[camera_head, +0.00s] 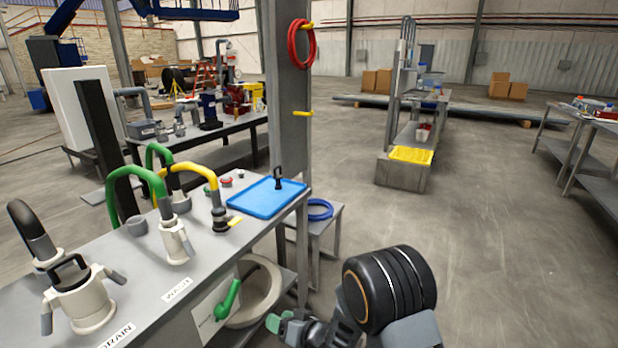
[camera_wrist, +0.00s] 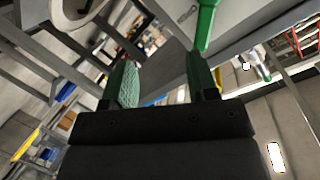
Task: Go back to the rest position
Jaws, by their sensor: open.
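My gripper (camera_wrist: 162,78) is open in the wrist view, with its two green fingers apart and nothing seen between them. In the head view my gripper (camera_head: 281,322) is low in the middle, in front of the bench and partly hidden by my own arm. A green-handled tool (camera_head: 228,299) is at the bench's front panel, left of my gripper and apart from it. A green handle (camera_wrist: 206,22) also shows beyond the right finger in the wrist view.
The grey bench (camera_head: 140,272) at the left carries several hose couplings and a blue tray (camera_head: 266,194). A post (camera_head: 289,110) with a red hose coil (camera_head: 302,43) stands behind it. A blue coil (camera_head: 320,209) lies on a low stand.

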